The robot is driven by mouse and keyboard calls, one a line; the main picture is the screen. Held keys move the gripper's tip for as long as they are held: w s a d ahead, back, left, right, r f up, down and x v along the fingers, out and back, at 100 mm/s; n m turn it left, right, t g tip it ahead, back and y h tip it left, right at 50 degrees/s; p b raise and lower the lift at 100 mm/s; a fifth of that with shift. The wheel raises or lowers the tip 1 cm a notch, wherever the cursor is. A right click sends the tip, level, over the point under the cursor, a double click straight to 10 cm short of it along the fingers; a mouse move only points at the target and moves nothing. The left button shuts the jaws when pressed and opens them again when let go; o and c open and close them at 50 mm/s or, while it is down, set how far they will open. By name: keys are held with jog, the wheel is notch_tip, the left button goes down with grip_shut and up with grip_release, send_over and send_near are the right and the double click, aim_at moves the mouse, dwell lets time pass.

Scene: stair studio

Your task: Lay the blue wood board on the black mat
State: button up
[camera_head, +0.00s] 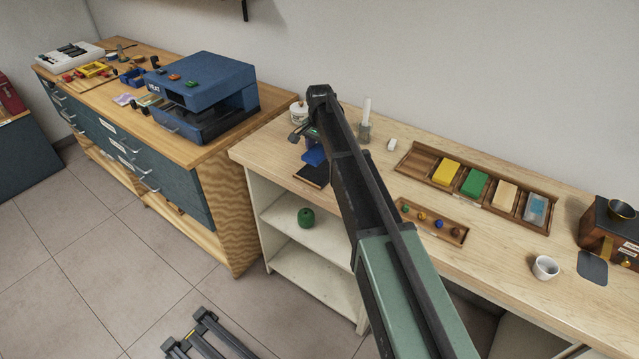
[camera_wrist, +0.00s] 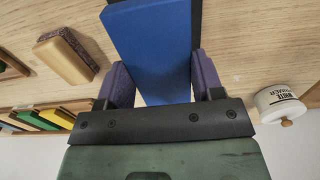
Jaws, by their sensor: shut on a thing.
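The blue wood board (camera_head: 315,157) is held in my gripper (camera_head: 311,138) over the left part of the light wood counter. In the wrist view the blue board (camera_wrist: 152,45) fills the space between the two purple finger pads, and my gripper (camera_wrist: 160,80) is shut on it. The black mat (camera_head: 310,176) lies near the counter's front edge, just below the board in the head view. In the wrist view a dark strip of the mat (camera_wrist: 196,18) shows behind the board. I cannot tell whether the board touches the mat.
A white primer jar (camera_wrist: 280,103) and a felt-backed wooden block (camera_wrist: 66,57) stand on either side. A wooden tray (camera_head: 416,162) of coloured blocks and a smaller tray (camera_head: 404,214) with knobs lie to the right. A blue machine (camera_head: 205,88) sits on the left bench.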

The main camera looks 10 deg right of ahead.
aim_at(320, 170)
notch_tip(320, 170, down, 7)
jog(key=b, duration=0.5)
jog(key=shift+r, duration=0.35)
jog(key=shift+f, duration=0.25)
jog(key=o, duration=0.9)
notch_tip(320, 170, up, 13)
jog(key=p, duration=1.3)
jog(key=shift+f, duration=0.1)
jog(key=s+n, duration=0.3)
jog(key=s, duration=0.8)
jog(key=s+n, duration=0.3)
jog(key=s, duration=0.9)
jog(key=s+n, duration=0.3)
jog(key=s, duration=0.8)
jog(key=shift+s+f, duration=0.2)
jog(key=shift+s, duration=0.15)
